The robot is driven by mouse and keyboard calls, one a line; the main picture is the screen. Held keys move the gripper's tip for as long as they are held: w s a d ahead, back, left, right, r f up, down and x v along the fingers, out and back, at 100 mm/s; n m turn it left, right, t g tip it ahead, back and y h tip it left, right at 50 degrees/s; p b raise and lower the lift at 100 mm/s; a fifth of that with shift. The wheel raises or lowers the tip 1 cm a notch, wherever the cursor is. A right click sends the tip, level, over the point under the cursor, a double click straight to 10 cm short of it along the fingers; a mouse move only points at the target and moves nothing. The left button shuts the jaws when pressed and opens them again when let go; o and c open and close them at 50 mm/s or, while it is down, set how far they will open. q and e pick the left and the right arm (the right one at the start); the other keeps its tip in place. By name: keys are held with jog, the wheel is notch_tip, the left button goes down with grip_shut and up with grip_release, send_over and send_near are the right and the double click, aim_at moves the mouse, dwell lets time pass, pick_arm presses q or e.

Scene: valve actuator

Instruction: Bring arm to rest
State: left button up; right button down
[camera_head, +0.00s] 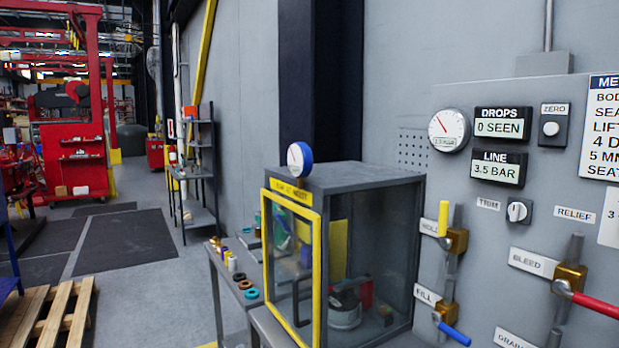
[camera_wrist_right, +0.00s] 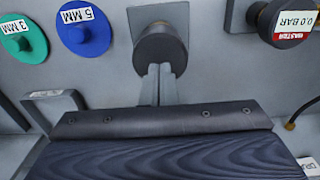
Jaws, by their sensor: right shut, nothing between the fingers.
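Neither of my arms shows in the head view. In the right wrist view my right gripper (camera_wrist_right: 158,72) has its two grey fingers together, with nothing between them. The fingertips overlap the lower edge of a dark round knob (camera_wrist_right: 162,45) on a light square plate on a grey panel. I cannot tell whether they touch it. The dark gripper body fills the lower part of that view. My left gripper is not in view.
A grey cabinet (camera_head: 375,230) with a yellow-framed door (camera_head: 318,275) stands by the valve panel (camera_head: 395,100). A red-handled bleed valve (camera_head: 595,304) sticks out.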

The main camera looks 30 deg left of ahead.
dwell(0.8)
jog(key=shift+s+r, duration=0.15)
jog(key=shift+s, duration=0.2)
jog(key=s+a+n+t+y, duration=0.2)
jog(key=s, duration=0.6)
jog(key=s+a+n+t+y, duration=0.1)
jog(key=s+a+n+t, duration=0.1)
jog(key=s, duration=0.6)
jog(key=shift+s+f+n+t+y, duration=0.2)
jog(key=shift+n+t+y, duration=0.2)
jog(key=shift+t, duration=0.4)
